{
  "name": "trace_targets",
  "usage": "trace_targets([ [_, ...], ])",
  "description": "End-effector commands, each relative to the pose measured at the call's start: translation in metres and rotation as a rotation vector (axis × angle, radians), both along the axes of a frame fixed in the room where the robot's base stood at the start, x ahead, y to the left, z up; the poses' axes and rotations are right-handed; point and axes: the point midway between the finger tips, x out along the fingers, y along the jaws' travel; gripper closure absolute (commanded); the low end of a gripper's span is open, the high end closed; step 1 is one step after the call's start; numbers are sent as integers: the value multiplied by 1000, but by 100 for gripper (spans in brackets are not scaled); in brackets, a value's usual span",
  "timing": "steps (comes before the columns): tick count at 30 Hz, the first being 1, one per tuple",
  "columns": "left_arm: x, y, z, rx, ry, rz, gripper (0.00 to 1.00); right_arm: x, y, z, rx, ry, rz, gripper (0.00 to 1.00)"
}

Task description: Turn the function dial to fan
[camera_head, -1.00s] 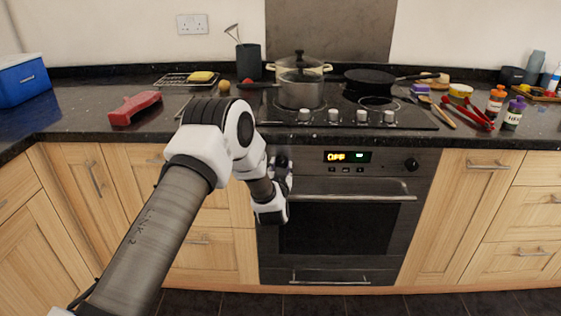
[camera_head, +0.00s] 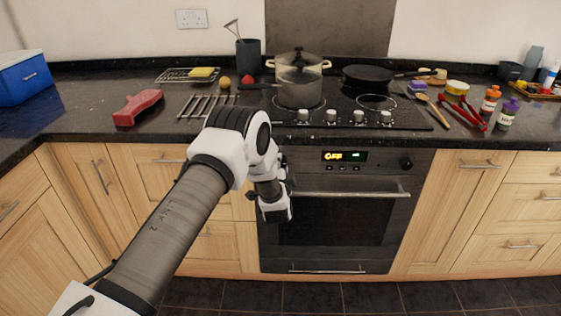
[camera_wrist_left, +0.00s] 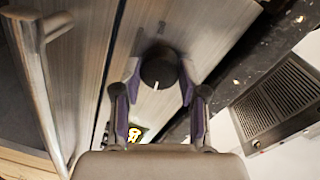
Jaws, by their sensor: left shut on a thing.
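The function dial (camera_wrist_left: 160,67) is a round dark knob with a white line on the oven's metal front. In the left wrist view the line points toward the bottom of the picture. My left gripper (camera_wrist_left: 158,76) has its purple-padded fingers on either side of the dial, shut on it. In the head view my left arm and wrist (camera_head: 272,195) hide this dial at the panel's left end. My right gripper is not in view.
Another black dial (camera_head: 407,163) is at the panel's right end. The oven door handle (camera_head: 350,194) runs below the panel. Above are the hob knobs (camera_head: 331,116) and the counter's front edge. A pot (camera_head: 299,85) and a pan (camera_head: 368,76) stand on the hob.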

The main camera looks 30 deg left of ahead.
Motion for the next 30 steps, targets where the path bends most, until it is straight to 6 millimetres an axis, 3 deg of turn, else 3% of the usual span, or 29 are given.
trace_targets([
  [18,1,-1,2,463,279,0,93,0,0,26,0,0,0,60],
  [30,2,-1,1,600,363,0,93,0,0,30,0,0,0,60],
])
